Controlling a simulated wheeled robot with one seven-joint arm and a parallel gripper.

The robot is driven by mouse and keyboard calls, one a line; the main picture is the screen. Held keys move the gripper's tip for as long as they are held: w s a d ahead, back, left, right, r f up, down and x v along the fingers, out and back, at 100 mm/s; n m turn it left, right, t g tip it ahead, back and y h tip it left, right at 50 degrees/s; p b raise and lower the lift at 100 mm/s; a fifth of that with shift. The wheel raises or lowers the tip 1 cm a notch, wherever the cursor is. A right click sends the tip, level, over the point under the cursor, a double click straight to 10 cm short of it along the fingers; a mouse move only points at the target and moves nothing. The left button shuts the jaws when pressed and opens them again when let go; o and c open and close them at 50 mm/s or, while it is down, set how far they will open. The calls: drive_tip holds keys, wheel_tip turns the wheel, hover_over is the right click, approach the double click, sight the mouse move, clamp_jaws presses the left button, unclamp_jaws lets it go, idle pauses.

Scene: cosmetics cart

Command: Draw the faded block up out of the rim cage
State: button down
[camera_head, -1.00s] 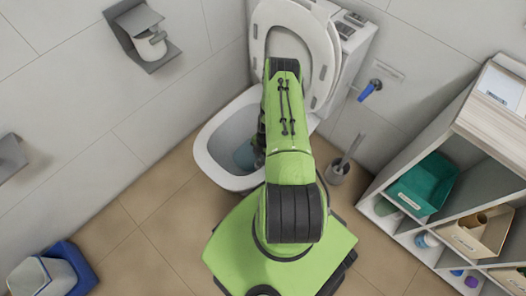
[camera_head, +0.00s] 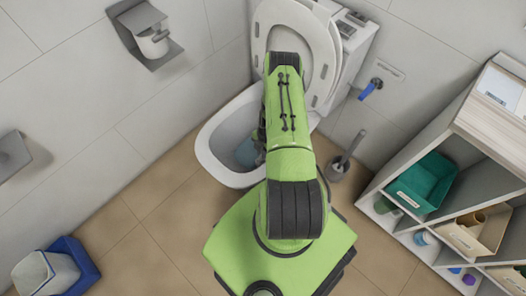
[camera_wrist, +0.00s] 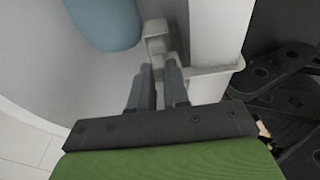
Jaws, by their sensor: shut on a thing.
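My gripper (camera_wrist: 159,72) is shut on a small pale piece between its fingertips in the wrist view. This looks like the faded block (camera_wrist: 158,58), but its outline is mostly hidden by the fingers. A pale rim cage or hanger (camera_wrist: 156,28) stands just beyond the fingertips, beside the white toilet rim (camera_wrist: 215,30). A pale bracket reaches right across the rim. I cannot tell whether the block is still inside the cage. In the head view my arm covers the gripper and cage, over the right side of the toilet bowl (camera_head: 212,150).
Blue water (camera_head: 246,152) lies in the bowl and shows in the wrist view too. The raised lid and seat (camera_head: 290,30) stand behind my arm. A toilet brush (camera_head: 343,160) is right of the bowl.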

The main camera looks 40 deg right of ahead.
drive_tip(key=shift+r+p, duration=1.7)
drive_tip(key=shift+r, duration=1)
wheel_tip(320, 180, up, 8)
drive_tip(key=p, duration=0.5)
